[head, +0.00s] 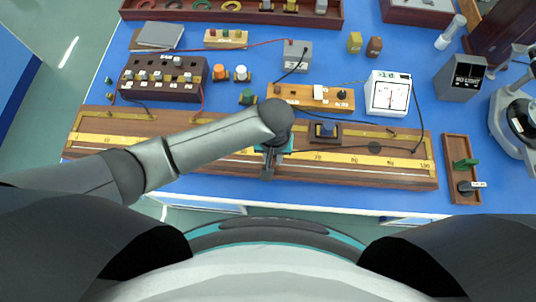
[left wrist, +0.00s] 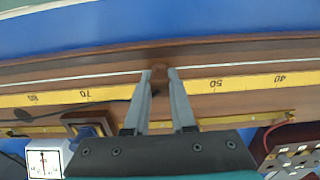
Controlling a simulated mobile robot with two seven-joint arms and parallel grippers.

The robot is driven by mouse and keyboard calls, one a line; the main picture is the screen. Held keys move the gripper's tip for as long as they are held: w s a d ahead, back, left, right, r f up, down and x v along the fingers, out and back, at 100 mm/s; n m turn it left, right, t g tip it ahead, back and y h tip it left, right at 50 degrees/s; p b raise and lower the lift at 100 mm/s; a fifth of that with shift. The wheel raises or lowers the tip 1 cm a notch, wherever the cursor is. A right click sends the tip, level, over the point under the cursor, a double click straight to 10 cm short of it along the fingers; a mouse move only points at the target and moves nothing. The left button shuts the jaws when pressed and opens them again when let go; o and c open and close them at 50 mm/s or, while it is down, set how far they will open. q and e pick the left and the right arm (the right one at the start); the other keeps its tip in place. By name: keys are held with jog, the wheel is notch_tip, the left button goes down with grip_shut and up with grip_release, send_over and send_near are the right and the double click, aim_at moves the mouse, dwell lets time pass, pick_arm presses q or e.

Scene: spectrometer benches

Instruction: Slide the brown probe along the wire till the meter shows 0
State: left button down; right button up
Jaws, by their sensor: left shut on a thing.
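My left gripper (head: 267,174) is over the front of the long wooden wire board (head: 385,177), around the middle of its yellow scale. In the left wrist view its two fingers (left wrist: 160,76) are shut on the small brown probe (left wrist: 159,73), at the pale wire (left wrist: 230,70) between the 70 and 50 marks. The head view hides the probe behind the gripper. The white meter (head: 389,95) stands behind the board at the right, and also shows in the left wrist view (left wrist: 43,160). Its small green digits are too blurred to read surely. My right gripper is not in view.
A dark block with a blue top (head: 325,131) sits on the board, right of my gripper. A plug-key box (head: 163,77), a wooden key unit (head: 315,96) and a grey box (head: 296,55) stand behind. A small wooden tray (head: 457,150) is at the right. Cables cross the bench.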

aim_at(286, 166)
pick_arm(q)
jog(key=shift+d, duration=1.95)
jog(key=shift+s+f+p, duration=0.1)
jog(key=shift+p, duration=0.2)
jog(key=shift+s+a+f, duration=0.15)
jog(key=shift+s+f, duration=0.05)
jog(key=shift+f, duration=0.05)
dwell(3.5)
jog(key=c, duration=0.7)
grip_release()
jog(key=shift+w+r, duration=0.1)
jog(key=shift+r, duration=0.05)
